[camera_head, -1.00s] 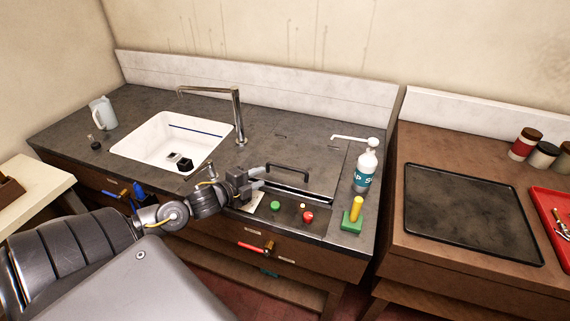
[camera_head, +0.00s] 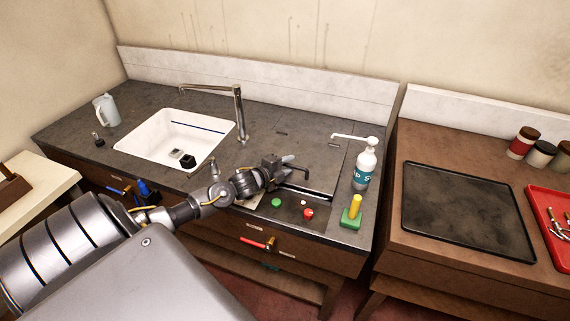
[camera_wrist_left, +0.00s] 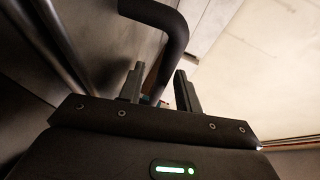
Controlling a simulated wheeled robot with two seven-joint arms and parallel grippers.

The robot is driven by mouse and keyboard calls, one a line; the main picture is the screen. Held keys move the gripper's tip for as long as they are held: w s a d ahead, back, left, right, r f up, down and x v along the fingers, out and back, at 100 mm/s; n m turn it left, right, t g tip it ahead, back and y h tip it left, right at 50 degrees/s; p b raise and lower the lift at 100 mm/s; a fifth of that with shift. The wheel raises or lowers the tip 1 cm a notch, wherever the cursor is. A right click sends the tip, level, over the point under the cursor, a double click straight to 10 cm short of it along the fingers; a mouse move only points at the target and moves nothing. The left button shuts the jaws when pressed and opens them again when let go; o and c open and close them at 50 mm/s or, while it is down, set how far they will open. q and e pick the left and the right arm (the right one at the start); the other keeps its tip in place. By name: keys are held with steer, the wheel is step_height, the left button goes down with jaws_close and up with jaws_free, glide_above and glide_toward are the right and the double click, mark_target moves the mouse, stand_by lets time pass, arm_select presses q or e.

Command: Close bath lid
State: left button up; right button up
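The bath lid (camera_head: 325,163) is a dark grey panel in the counter, lying about flat, with a thin pale line along its front edge. Its black bar handle (camera_head: 300,168) is partly hidden by my left gripper (camera_head: 280,171), which is at the handle's left part. In the left wrist view the handle (camera_wrist_left: 172,30) curves down to between the two fingers of the left gripper (camera_wrist_left: 158,88). The fingers are apart, with a visible gap beside the bar. My right gripper is in neither view.
In front of the lid are a green button (camera_head: 276,202) and a red button (camera_head: 308,213). A soap pump bottle (camera_head: 364,168) and a green block with a yellow peg (camera_head: 351,216) stand to the right. A white sink (camera_head: 150,143) and tap (camera_head: 240,115) are left.

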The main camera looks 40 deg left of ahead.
arm_select(q)
steer(key=shift+c, duration=0.7)
jaws_close()
steer(key=shift+f, duration=0.1)
steer(key=shift+s+f+b, duration=0.2)
steer(key=shift+f+b, duration=0.25)
steer(key=shift+f, duration=0.15)
steer(key=shift+s+f+b, duration=0.15)
steer(key=shift+f+b, duration=0.3)
steer(key=shift+f, duration=0.1)
steer(key=shift+d+r, duration=0.1)
steer(key=shift+o, duration=0.7)
jaws_free()
